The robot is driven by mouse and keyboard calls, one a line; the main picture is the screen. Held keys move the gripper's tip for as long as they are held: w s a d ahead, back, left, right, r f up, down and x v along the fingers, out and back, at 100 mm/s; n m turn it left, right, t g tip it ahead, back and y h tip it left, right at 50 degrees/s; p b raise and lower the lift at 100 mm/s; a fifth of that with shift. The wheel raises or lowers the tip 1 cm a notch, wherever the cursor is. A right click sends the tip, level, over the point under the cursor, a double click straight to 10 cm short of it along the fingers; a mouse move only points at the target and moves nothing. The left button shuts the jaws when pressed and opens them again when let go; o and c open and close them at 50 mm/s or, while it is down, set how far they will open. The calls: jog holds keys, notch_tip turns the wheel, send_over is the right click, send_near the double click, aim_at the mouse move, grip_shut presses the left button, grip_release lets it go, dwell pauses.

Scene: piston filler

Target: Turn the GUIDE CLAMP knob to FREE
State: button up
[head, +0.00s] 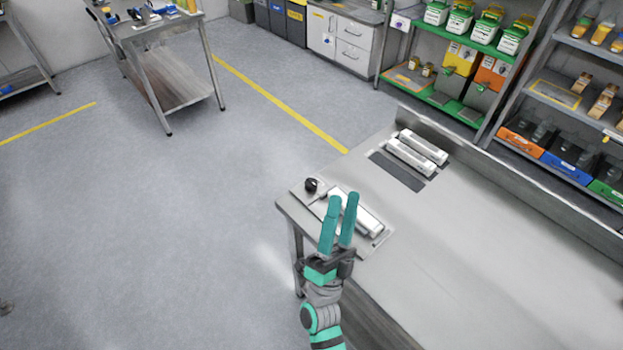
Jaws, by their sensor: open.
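A small black round knob (311,185) stands on a pale plate (374,249) at the left end of the steel bench. Its lettering and pointer are too small to read, so I cannot tell its setting or confirm that it is the GUIDE CLAMP knob. My gripper (343,198) has two teal fingers, open with a narrow gap and nothing seen between them. In the picture the fingertips are to the right of the knob and slightly below it, apart from it. The fingers partly hide a white bar (365,219) on the plate.
The steel bench (480,250) is mostly bare to the right. Two white bars (410,152) lie farther back beside a dark strip (396,171). A raised edge runs along the bench's back. Shelves with bins (570,160) stand behind. The floor at left is clear up to a table (170,75).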

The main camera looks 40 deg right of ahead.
jog(key=s+d+r+m+g+h, duration=0.1)
jog(key=d+r+m+g+h, duration=0.2)
jog(key=m+g, duration=0.55)
jog(key=s+d+r+m+g+h, duration=0.1)
jog(key=d+m+g+h, duration=0.1)
jog(key=d+m+g, duration=0.55)
jog(key=s+d+m+g+y, duration=0.3)
jog(key=d+m+g+y, duration=0.25)
jog(key=m+g, duration=0.6)
jog(key=m+t+y, duration=0.8)
jog(key=m+y, duration=0.3)
jog(key=y, duration=0.9)
send_over(311, 182)
jog(key=s+d, duration=0.5)
jog(key=s, duration=0.2)
jog(key=f, duration=1.3)
jog(key=shift+s+a+f, duration=0.15)
jog(key=shift+s, duration=0.05)
jog(key=w+a+r+t+y, duration=0.2)
jog(key=w+a+r+t, duration=0.1)
jog(key=w+a, duration=0.3)
jog(key=f, duration=0.3)
jog(key=d+f, duration=0.1)
jog(key=f, duration=0.3)
jog(key=w+f, duration=0.1)
jog(key=f, duration=0.2)
jog(key=shift+w+d+f, duration=0.1)
jog(key=shift+d+f, duration=0.05)
jog(key=shift+f, duration=0.1)
jog(key=shift+n, duration=0.25)
